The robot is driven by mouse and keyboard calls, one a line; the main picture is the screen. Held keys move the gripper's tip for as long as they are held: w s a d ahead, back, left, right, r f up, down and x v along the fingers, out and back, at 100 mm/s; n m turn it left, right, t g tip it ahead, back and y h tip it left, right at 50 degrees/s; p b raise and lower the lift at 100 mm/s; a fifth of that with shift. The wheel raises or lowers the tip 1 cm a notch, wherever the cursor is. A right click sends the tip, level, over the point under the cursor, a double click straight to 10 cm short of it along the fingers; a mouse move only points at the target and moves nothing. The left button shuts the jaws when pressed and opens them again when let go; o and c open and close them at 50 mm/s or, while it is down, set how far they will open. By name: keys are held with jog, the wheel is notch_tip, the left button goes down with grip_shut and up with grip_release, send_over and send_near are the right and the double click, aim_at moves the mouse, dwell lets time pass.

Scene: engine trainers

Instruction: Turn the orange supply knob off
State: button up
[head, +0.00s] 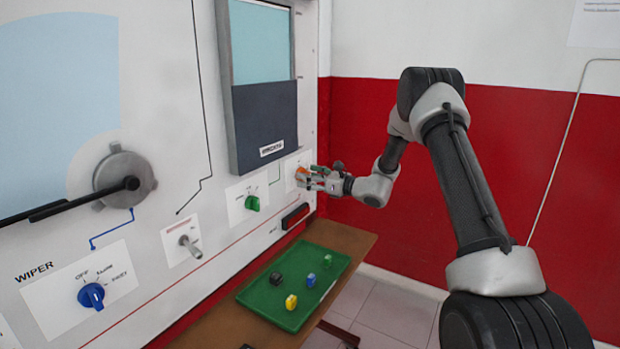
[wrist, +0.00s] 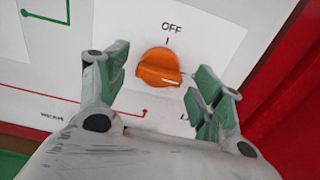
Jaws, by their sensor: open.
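The orange supply knob (wrist: 160,68) sits on a white label plate, with OFF printed above it and a short tick below that word. Its grip bar lies roughly sideways, tilted slightly down to the right, and its pale pointer mark faces right, away from OFF. In the head view the knob (head: 301,171) is small and partly hidden by my gripper. My gripper (wrist: 164,70) is open, with one green-padded finger on each side of the knob and gaps between pads and knob. In the head view my gripper (head: 312,178) is close to the panel.
A green knob (head: 252,203), a toggle lever (head: 190,246) and a blue wiper knob (head: 92,295) are on the panel to the left. A green tray (head: 258,293) with several small coloured parts lies on the wooden shelf (head: 343,238) below. A red wall (head: 350,125) stands close right.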

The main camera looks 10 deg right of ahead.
jog(key=c, duration=1)
jog(key=shift+n, duration=0.3)
jog(key=shift+f+n, duration=0.1)
jog(key=shift+n, duration=8.5)
